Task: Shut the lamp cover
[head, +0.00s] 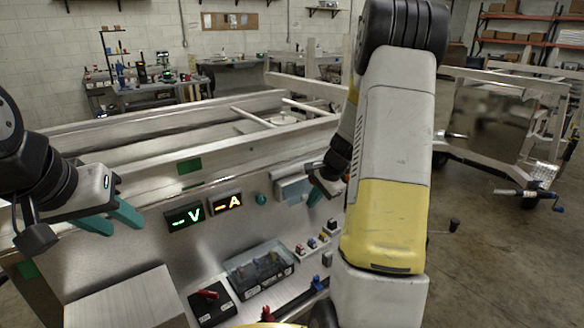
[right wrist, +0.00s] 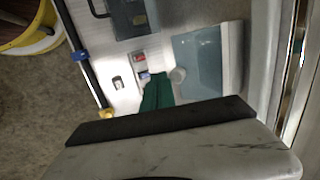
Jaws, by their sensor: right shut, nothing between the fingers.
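The pale blue-grey lamp cover (head: 292,188) is on the upper right of the sloping metal panel. It also shows in the right wrist view as a flat bluish plate (right wrist: 205,62) with a whitish edge. I cannot tell its exact angle. My right gripper (head: 314,196) is just right of the cover in the head view, partly hidden by my arm. In the right wrist view its green fingers (right wrist: 157,92) are together and empty, left of the plate. My left gripper (head: 117,218) is open and empty at the left, over the panel, well away from the cover.
The panel carries a green V display (head: 185,217), an orange A display (head: 228,201), a clear-lidded box (head: 259,268) and small coloured switches (head: 312,244). A grey block (head: 125,302) stands low left. Trailer rails (head: 215,155) run behind.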

